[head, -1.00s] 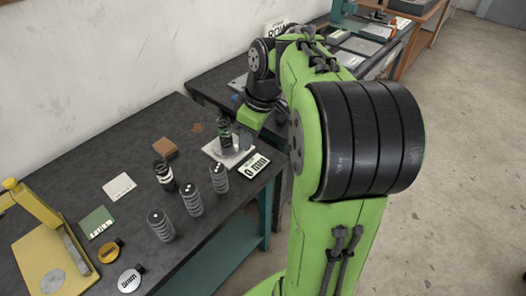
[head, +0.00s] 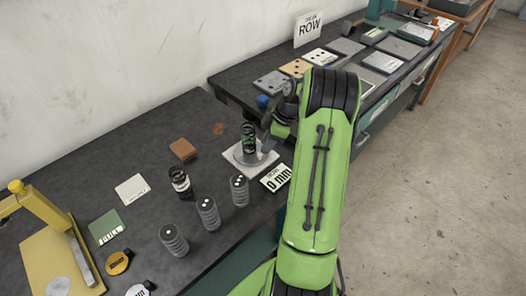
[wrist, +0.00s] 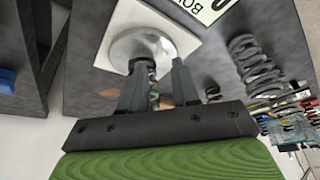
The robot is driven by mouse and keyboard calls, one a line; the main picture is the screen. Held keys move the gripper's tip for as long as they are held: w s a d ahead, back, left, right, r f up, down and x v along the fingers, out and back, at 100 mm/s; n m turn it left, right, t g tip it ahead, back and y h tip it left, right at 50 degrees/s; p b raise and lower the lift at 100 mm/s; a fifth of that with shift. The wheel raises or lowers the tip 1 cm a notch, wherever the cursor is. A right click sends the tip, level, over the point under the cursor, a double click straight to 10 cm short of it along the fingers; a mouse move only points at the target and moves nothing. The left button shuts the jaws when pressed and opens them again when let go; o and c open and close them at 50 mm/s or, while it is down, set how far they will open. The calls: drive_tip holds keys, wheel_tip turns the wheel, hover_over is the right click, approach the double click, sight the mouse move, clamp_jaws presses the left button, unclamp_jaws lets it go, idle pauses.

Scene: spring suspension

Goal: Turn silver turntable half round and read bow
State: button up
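The silver turntable (head: 238,155) sits on a white square plate (head: 270,164) on the near dark bench. A black-capped spring with a green band (head: 248,139) stands upright on it. In the wrist view the turntable (wrist: 165,47) and part of the card (wrist: 205,8) show beyond the fingers. My gripper (wrist: 158,70) is open, its two fingers apart, with part of the spring (wrist: 153,90) seen between them. I cannot tell whether either finger touches anything. In the head view my arm partly hides it.
Several grey springs (head: 207,213) and a dark-capped one (head: 180,182) stand left of the plate. A yellow press (head: 45,225) is at far left, near a green card (head: 107,228). A second bench holds plates (head: 320,57) and a "ROW" sign (head: 309,29).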

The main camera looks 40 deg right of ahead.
sight(263, 159)
drive_tip(key=x, duration=0.3)
drive_tip(key=shift+w+f, duration=0.1)
drive_tip(key=shift+f, duration=0.2)
clamp_jaws()
